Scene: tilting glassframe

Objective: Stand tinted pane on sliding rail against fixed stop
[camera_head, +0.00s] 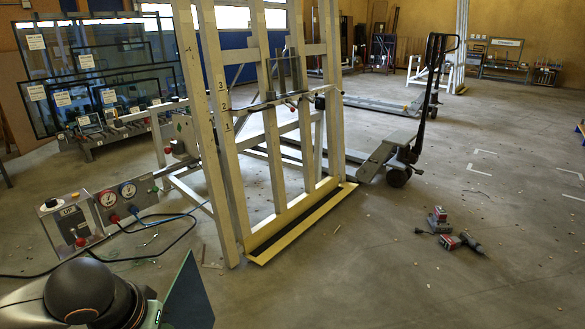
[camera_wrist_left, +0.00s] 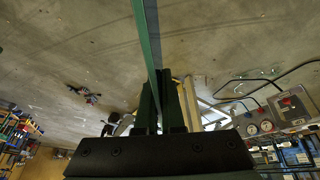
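A dark green tinted pane (camera_head: 190,298) stands near upright at the bottom left of the head view, held by my left arm. In the left wrist view the pane (camera_wrist_left: 149,35) shows edge-on as a thin green-edged strip between the two fingers of my left gripper (camera_wrist_left: 160,98), which looks shut on it. The frame (camera_head: 228,130) with pale upright slats stands ahead, apart from the pane. The rail (camera_head: 300,222) along its foot is yellow-edged with a dark strip and looks empty. I cannot pick out the fixed stop for sure. My right gripper is out of view.
A control box (camera_head: 72,222) and a gauge panel (camera_head: 122,198) with hoses stand left of the frame. A rack of tinted panes (camera_head: 100,70) is behind. A pallet jack (camera_head: 398,150) stands to the right. A red drill (camera_head: 460,241) lies on the otherwise mostly open floor.

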